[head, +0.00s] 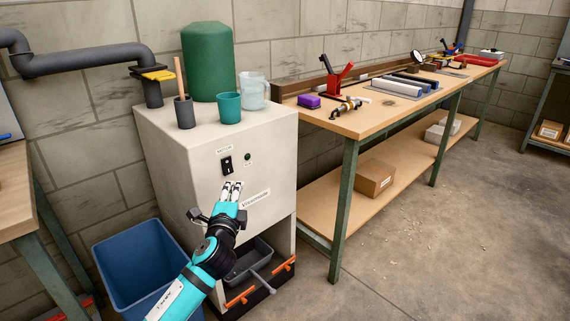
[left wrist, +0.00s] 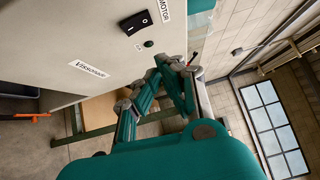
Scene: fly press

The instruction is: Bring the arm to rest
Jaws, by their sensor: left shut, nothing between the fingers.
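My left arm (head: 213,250) in teal and black reaches up from the bottom of the head view. Its left gripper (head: 233,186) is shut and empty, in front of the cream cabinet's front face. I cannot tell whether the fingertips touch the cabinet. My right gripper is not in view.
On the cabinet stand a green cylinder (head: 208,62), a teal cup (head: 229,107), a clear jug (head: 253,91) and a dark pot (head: 185,113). A blue bin (head: 142,265) stands at left. A long workbench (head: 365,123) with tools runs right. The floor at right is open.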

